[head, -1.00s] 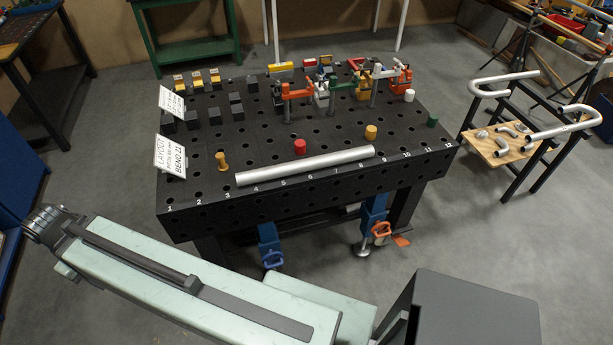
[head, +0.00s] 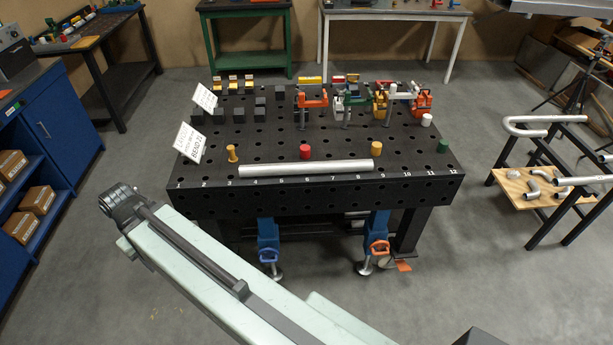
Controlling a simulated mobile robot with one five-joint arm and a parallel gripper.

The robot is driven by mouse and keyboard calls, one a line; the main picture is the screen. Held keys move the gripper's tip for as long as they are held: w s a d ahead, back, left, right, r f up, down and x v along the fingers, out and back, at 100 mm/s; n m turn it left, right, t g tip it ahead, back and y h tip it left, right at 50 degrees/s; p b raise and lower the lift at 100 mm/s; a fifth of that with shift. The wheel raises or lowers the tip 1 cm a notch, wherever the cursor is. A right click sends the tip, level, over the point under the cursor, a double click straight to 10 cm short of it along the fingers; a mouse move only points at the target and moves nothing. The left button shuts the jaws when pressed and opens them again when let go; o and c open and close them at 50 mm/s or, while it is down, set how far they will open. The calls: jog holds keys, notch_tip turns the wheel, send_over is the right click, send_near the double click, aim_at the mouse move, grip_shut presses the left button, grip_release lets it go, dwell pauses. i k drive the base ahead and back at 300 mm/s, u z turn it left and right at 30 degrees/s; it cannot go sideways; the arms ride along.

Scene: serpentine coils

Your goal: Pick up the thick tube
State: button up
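A thick, straight, pale silver tube (head: 306,168) lies along the front edge of the black perforated table (head: 290,190), roughly from mark 3 to mark 8. It lies flat, and nothing holds it. My gripper cannot be made out. My pale green arm link reaches up from the bottom of the picture to a dark joint on the left, in front of and apart from the table.
Clamps (head: 385,98) and dark blocks stand farther back. A rack with bent tubes (head: 545,130) is at right. The floor before the table is clear.

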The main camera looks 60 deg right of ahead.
aim_at(362, 165)
jog(key=z, duration=0.1)
jog(key=i, duration=0.9)
jog(key=u, duration=0.25)
jog(key=k, duration=0.7)
jog(key=z, duration=0.25)
jog(key=i, duration=0.7)
jog(key=u, duration=0.1)
